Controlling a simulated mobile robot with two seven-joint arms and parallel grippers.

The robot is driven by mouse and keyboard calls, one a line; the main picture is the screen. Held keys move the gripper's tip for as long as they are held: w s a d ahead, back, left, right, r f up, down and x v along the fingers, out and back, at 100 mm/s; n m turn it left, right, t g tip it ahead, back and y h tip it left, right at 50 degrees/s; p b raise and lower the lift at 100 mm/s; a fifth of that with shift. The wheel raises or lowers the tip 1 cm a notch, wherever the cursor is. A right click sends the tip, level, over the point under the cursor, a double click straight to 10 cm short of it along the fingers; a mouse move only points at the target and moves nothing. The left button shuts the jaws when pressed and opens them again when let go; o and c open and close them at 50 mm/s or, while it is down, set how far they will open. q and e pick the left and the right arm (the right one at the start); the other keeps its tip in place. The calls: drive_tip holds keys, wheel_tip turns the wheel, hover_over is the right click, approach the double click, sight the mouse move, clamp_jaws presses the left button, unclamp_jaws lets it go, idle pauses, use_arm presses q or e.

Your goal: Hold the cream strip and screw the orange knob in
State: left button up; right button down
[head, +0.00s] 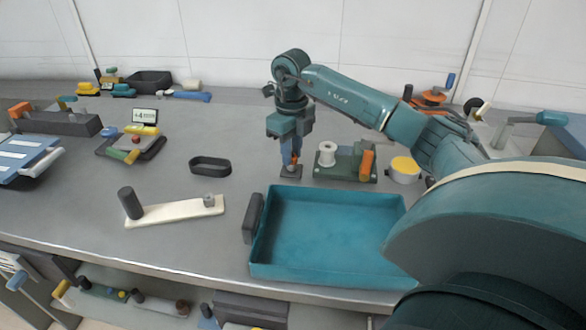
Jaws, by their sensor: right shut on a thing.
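The cream strip (177,211) lies on the grey table at the front left, left of the teal tray. My right gripper (291,155) points down behind the tray and is shut on the orange knob (294,159), which the fingers partly hide. The knob is just above or on a small dark plate (291,172); I cannot tell whether it touches. My left gripper is out of view.
The teal tray (325,274) is empty, with a dark block (253,219) at its left side. A black oval ring (210,166) lies behind the strip. A green base with a white spool (327,154) stands right of my gripper. The table left of the strip is clear.

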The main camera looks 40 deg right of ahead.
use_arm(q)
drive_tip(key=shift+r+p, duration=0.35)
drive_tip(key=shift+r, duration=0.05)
use_arm(e)
drive_tip(key=shift+r, duration=0.25)
idle(0.9)
use_arm(q)
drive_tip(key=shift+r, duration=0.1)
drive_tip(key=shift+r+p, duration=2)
drive_tip(key=shift+p, duration=0.15)
use_arm(e)
drive_tip(key=shift+r, duration=2.35)
